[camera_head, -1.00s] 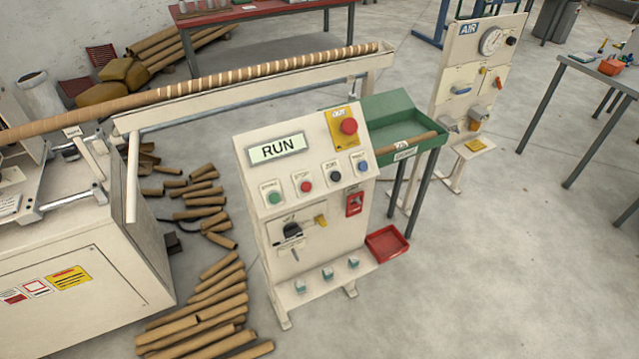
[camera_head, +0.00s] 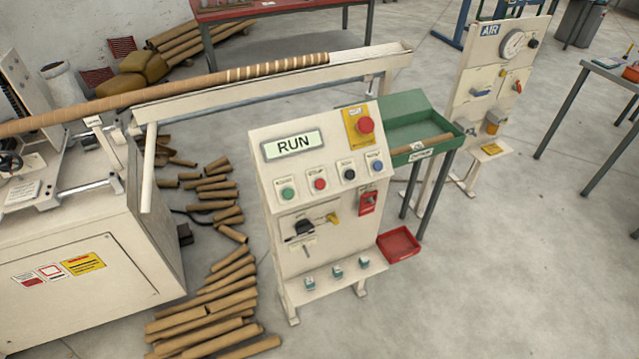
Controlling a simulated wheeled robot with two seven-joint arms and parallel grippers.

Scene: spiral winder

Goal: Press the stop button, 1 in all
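The control panel (camera_head: 285,223) is a cream sloped console in the middle of the view. Its display (camera_head: 293,145) reads RUN. The red stop button (camera_head: 320,184) is in the row below the display, between a green button (camera_head: 287,193) and a black button (camera_head: 350,175). A blue button (camera_head: 377,166) is at the row's right end. A larger red mushroom button (camera_head: 364,125) sits on a yellow plate at the panel's upper right. Neither of my grippers is in view, and nothing covers the panel.
The winder's cream cabinet (camera_head: 75,290) stands at left, with a long brown tube (camera_head: 200,85) running along a rail. Loose cardboard tubes (camera_head: 215,310) lie on the floor left of the panel. A green tray (camera_head: 405,125), red bin (camera_head: 398,244) and air panel (camera_head: 490,85) are at right.

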